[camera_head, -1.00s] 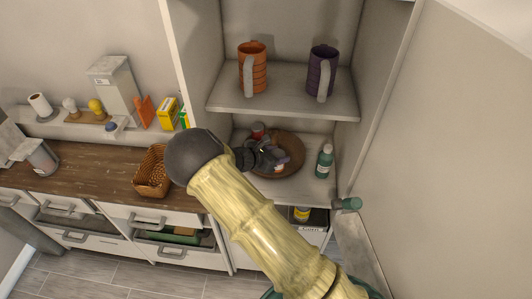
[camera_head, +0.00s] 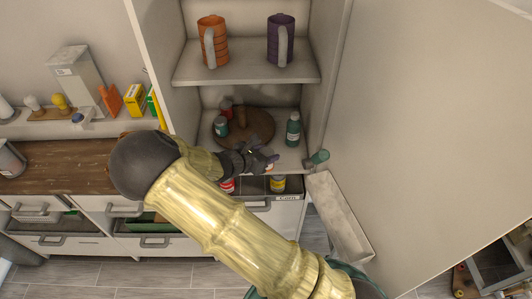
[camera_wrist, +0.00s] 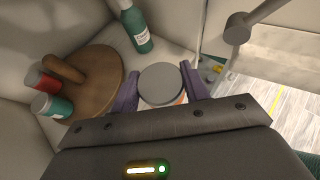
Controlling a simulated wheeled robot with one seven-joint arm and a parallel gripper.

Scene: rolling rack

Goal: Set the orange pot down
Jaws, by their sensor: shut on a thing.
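The orange pot (camera_wrist: 161,84) shows in the wrist view as a round grey lid with a sliver of orange and white below it. My gripper (camera_wrist: 160,76) is shut on it, one purple finger on each side. In the head view my gripper (camera_head: 264,160) is at the front of the lower shelf, right of and nearer than the round wooden turntable (camera_head: 258,124). The pot is mostly hidden there by the fingers. In the wrist view the turntable (camera_wrist: 104,84) is left of the pot and apart from it. I cannot tell whether the pot touches anything below.
A green bottle (camera_head: 293,130) stands on the shelf's right. The open door (camera_head: 420,110) with its bin (camera_head: 340,215) bounds the right. A drawer with a yellow jar (camera_head: 278,184) is below.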

